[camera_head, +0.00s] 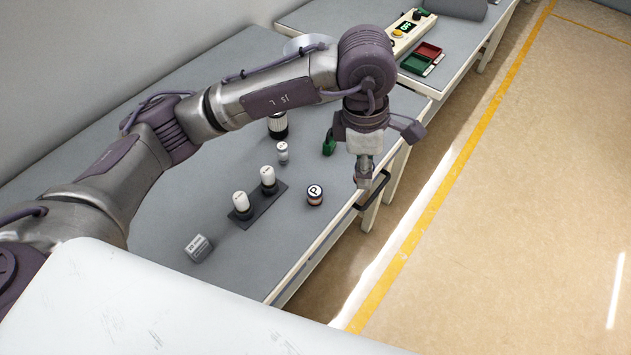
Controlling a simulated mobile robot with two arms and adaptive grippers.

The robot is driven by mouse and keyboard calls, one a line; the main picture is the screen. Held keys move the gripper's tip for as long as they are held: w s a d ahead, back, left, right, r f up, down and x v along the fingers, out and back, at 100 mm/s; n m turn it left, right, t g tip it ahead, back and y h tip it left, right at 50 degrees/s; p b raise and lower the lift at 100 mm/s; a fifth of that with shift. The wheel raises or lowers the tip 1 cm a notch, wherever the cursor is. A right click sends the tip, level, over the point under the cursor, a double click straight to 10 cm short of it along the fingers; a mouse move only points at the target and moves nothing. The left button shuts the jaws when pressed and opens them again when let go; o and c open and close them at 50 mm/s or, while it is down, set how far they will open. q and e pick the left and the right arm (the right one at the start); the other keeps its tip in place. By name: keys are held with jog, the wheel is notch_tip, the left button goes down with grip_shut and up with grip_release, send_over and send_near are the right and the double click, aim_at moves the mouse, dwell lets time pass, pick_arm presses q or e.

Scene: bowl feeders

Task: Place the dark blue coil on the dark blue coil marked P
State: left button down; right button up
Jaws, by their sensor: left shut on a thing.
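The coil marked P (315,195) stands upright on the grey table, with a white top bearing a black P and a dark side. My left gripper (363,181) points down just right of this coil in the picture, above the table's front edge. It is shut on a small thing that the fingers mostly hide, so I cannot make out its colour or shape. No second dark blue coil shows clearly elsewhere. My right gripper is not in view.
Two white-topped cylinders (268,176) stand on a dark holder (262,208) left of the marked coil. A small grey block (199,248), a small grey cylinder (282,152), a black-and-white cylinder (278,125) and a green item (329,144) stand around.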

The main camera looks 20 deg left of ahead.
pick_arm(q)
jog(key=p, duration=0.2)
send_over(316, 191)
notch_tip(316, 191, down, 5)
jog(key=shift+a+f, duration=0.1)
jog(key=shift+f, duration=0.1)
notch_tip(316, 191, down, 4)
jog(key=shift+r+p, duration=0.25)
jog(key=shift+p, duration=0.65)
jog(key=shift+f, duration=0.3)
jog(key=shift+f, duration=0.1)
jog(key=shift+f+b, duration=0.15)
jog(key=shift+b, duration=0.2)
jog(key=c, duration=0.8)
grip_release()
